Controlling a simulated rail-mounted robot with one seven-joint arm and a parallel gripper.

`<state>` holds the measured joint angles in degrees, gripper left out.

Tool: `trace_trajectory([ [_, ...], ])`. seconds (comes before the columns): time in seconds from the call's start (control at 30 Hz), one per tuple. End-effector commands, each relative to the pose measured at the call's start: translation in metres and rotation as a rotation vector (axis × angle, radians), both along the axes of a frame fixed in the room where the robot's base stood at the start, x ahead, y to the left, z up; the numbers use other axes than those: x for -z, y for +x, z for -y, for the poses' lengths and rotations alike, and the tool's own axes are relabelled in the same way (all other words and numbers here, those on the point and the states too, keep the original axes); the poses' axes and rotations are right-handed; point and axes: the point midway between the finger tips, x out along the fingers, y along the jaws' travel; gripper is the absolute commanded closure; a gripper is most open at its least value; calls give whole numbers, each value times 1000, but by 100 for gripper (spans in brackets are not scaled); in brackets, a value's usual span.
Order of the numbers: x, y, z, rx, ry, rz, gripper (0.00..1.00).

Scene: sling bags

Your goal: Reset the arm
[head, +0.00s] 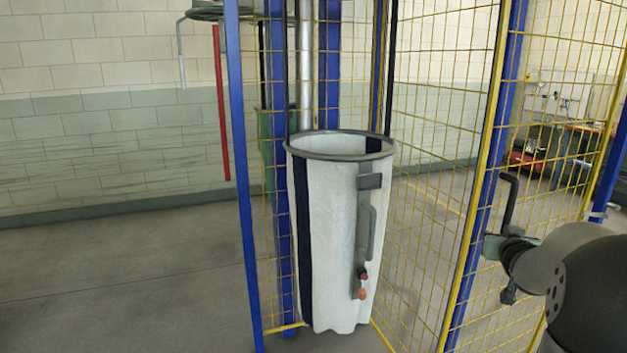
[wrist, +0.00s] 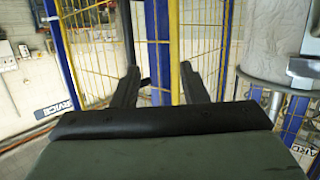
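My gripper (wrist: 160,72) is open and empty in the wrist view, with its two dark fingers apart and only yellow mesh and a blue post behind the gap. In the head view my gripper (head: 503,240) is at the right, in front of the mesh panel and well apart from the bag; part of its fingers cannot be made out there. A white sling bag (head: 332,235) with a dark blue stripe hangs upright from a grey ring (head: 340,146). A grey handle (head: 366,235) with a red and an orange knob is on the bag's front.
Blue posts (head: 245,190) and yellow mesh panels (head: 430,200) enclose the bag and stand close to my arm. A red bar (head: 221,105) hangs at the left. A workbench (head: 580,135) is at the far right. The floor (head: 120,275) at the left is clear.

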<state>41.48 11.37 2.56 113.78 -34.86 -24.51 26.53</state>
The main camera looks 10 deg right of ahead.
Motion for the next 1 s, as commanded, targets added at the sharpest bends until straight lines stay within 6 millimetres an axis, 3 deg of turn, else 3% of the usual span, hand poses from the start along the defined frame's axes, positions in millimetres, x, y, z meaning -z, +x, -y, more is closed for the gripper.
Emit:
trace_trajectory([
  [0.03,9,-3,-41,-6,24,-85,60],
  [0.2,61,-52,-151,-26,118,-422,60],
  [0.27,77,-77,-186,-52,147,-536,60],
  [0.4,111,-146,-261,-138,207,-797,60],
  [0.5,129,-197,-303,-214,241,-967,60],
  [0.6,140,-242,-333,-284,263,-1105,60],
  [0.7,147,-274,-351,-336,280,-1201,60],
  [0.83,150,-293,-360,-367,289,-1260,60],
  [1.0,150,-296,-361,-369,291,-1267,60],
])
